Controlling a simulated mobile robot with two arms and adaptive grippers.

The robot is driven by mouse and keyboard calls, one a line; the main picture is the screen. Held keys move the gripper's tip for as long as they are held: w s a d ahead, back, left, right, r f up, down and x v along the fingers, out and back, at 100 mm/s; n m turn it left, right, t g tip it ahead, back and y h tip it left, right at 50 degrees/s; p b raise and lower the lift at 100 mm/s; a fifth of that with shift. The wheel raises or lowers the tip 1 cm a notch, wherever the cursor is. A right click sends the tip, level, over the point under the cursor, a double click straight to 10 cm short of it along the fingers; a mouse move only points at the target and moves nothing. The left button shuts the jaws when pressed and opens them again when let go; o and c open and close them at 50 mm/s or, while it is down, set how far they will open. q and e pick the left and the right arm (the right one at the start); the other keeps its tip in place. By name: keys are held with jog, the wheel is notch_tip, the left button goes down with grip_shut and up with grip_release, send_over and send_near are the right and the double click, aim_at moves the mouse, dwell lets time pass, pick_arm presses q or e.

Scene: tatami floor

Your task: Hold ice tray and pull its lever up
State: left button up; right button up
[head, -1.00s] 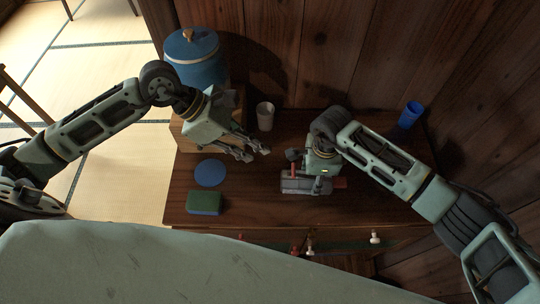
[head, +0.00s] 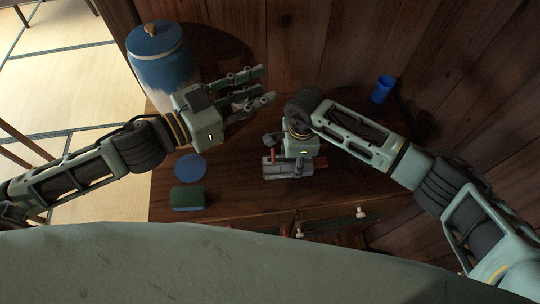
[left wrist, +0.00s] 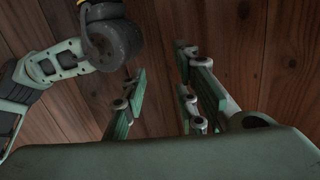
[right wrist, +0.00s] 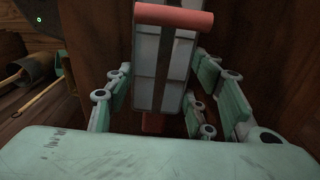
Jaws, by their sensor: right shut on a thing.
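The ice tray (head: 284,170) is grey metal with red parts and rests on the wooden cabinet top in the head view. My right gripper (head: 291,163) is over it. In the right wrist view, the tray (right wrist: 160,75) stands between the fingers of my right gripper (right wrist: 165,105), which is shut on it. The lever's red grip (right wrist: 174,17) shows at the top of that view. My left gripper (head: 256,88) is raised, away from the tray, near the back wall. In the left wrist view (left wrist: 158,95) its fingers are apart with nothing between them.
A blue-and-white lidded jar (head: 163,70) stands at the back left. A blue disc (head: 191,167) and a green-and-blue sponge-like block (head: 187,199) lie left of the tray. A blue cup (head: 382,89) stands at the back right. The wooden wall (head: 330,50) closes the back.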

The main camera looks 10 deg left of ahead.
pick_arm(q)
notch_tip(320, 180, down, 7)
jog(key=s+a+n+g+y, duration=0.1)
jog(key=a+n+y, duration=0.15)
jog(key=n, duration=0.55)
jog(key=n+g+y, duration=0.3)
jog(key=n+g, duration=0.1)
jog(key=n, duration=0.3)
send_near(273, 157)
jog(key=x, duration=0.9)
jog(key=shift+a, duration=0.1)
jog(key=shift+c, duration=0.3)
grip_shut()
